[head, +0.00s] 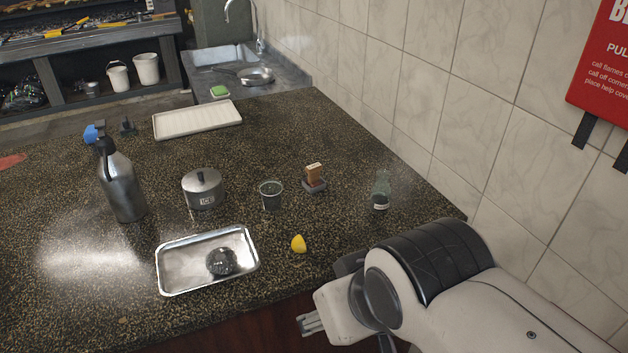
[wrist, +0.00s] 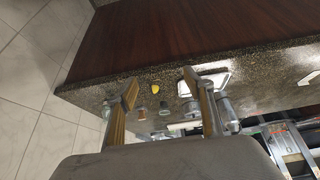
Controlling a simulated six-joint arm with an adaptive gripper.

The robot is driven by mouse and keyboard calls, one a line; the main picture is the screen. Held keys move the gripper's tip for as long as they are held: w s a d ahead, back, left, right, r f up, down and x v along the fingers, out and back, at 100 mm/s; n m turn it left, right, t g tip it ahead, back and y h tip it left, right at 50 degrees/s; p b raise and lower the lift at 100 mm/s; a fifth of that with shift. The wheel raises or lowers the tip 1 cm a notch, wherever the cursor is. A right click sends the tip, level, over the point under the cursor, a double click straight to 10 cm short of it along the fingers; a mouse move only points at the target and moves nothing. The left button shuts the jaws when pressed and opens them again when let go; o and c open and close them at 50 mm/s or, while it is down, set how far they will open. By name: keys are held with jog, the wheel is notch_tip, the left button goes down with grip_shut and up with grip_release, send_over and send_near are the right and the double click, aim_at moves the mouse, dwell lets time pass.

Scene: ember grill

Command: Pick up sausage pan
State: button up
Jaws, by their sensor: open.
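No sausages show clearly in any pan. A shallow metal tray (head: 175,275) lies near the counter's front edge in the head view, with a dark round scrubber-like lump (head: 221,261) in it. A small frying pan (head: 256,76) sits by the sink at the back; I cannot tell which of these is the sausage pan. My gripper (head: 312,323) is in front of the counter edge, right of and nearer than the tray, touching nothing. In the wrist view my gripper (wrist: 160,85) has its two fingers spread and empty, with the tray (wrist: 208,82) beyond the right finger.
The dark speckled counter holds a steel spray bottle (head: 122,185), a lidded ice pot (head: 202,188), a small cup (head: 271,194), a brown block on a stand (head: 314,178), a glass bottle (head: 381,190), a lemon half (head: 298,243) and a white tray (head: 197,120). A tiled wall bounds the right.

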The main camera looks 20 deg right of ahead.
jog(key=w+d+r+t+h, duration=0.1)
jog(key=w+d, duration=0.4)
jog(key=w, duration=0.4)
jog(key=w+d+r+t+h, duration=0.1)
jog(key=w+d+t, duration=0.1)
jog(key=w+d, duration=0.5)
jog(key=w+d+r+t+h, duration=0.1)
jog(key=w+d, duration=0.1)
jog(key=w, duration=0.9)
jog(key=w+d+f+t+y, duration=0.15)
jog(key=w+d+f, duration=0.25)
jog(key=w, duration=0.6)
jog(key=n+t+y, duration=0.2)
jog(key=y, duration=0.1)
send_near(316, 168)
jog(key=w, duration=0.3)
jog(key=shift+a+f+y, duration=0.3)
jog(key=shift+f+y, duration=0.15)
jog(key=shift+f, duration=0.3)
jog(key=shift+w, duration=0.1)
jog(key=shift+x, duration=1.2)
jog(key=shift+w+f, duration=0.1)
jog(key=shift+w, duration=0.05)
jog(key=shift+d+x, duration=0.2)
jog(key=shift+x, duration=1)
jog(key=shift+d+x, duration=0.15)
jog(key=shift+x, duration=1.1)
